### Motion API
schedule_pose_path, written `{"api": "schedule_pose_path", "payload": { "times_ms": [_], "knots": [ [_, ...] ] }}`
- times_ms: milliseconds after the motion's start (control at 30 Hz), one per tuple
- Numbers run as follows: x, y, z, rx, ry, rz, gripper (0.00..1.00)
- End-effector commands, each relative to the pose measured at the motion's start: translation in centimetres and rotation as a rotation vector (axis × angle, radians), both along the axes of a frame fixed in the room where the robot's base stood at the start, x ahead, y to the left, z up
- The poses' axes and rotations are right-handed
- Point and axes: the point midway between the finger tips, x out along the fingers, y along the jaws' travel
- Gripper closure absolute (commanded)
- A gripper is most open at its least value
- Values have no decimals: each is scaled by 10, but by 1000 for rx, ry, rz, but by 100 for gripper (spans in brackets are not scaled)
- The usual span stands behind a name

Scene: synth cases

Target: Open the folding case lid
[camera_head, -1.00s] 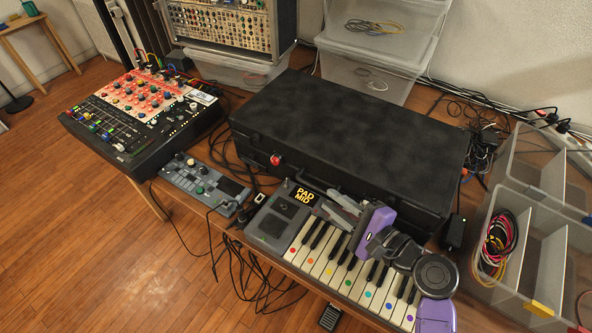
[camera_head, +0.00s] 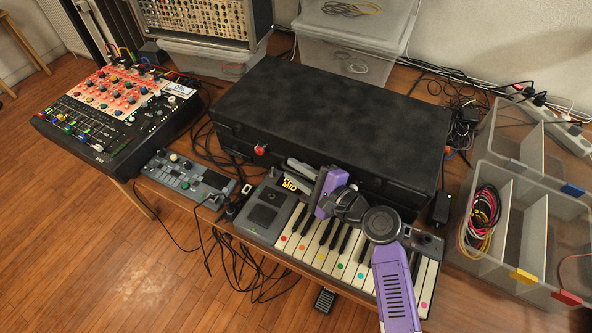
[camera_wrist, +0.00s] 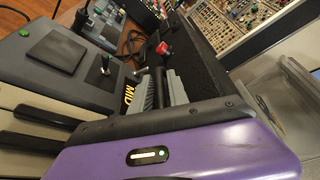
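The black folding case (camera_head: 330,120) lies flat with its lid closed on the table behind the keyboard. A red knob-like part (camera_head: 261,149) sits on its front side and also shows in the wrist view (camera_wrist: 165,49). My purple gripper (camera_head: 300,181) is low at the case's front, above the keyboard's left part. Its two grey fingers are apart and point left along the case front. In the wrist view a dark bar (camera_wrist: 160,84), probably the case handle, lies between the fingers (camera_wrist: 162,90). I cannot tell whether they touch it. My gripper hides part of the case front.
A keyboard (camera_head: 283,240) with coloured dots lies under my arm. A small device (camera_head: 188,182) and a mixer (camera_head: 112,110) stand left. A divided clear bin (camera_head: 508,235) with cables is right. A clear box (camera_head: 355,35) and a synth rack (camera_head: 200,15) are behind the case.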

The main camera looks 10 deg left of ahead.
Motion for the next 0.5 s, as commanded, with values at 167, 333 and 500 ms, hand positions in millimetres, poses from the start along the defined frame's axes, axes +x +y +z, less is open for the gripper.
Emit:
{"api": "schedule_pose_path", "payload": {
  "times_ms": [167, 333, 500],
  "knots": [
    [0, 0, 0, 0, 0, 0, 100],
    [-1, 0, 0, 0, 1, 0, 100],
    [-1, 0, -1, -1, 2, 1, 100]
  ]
}}
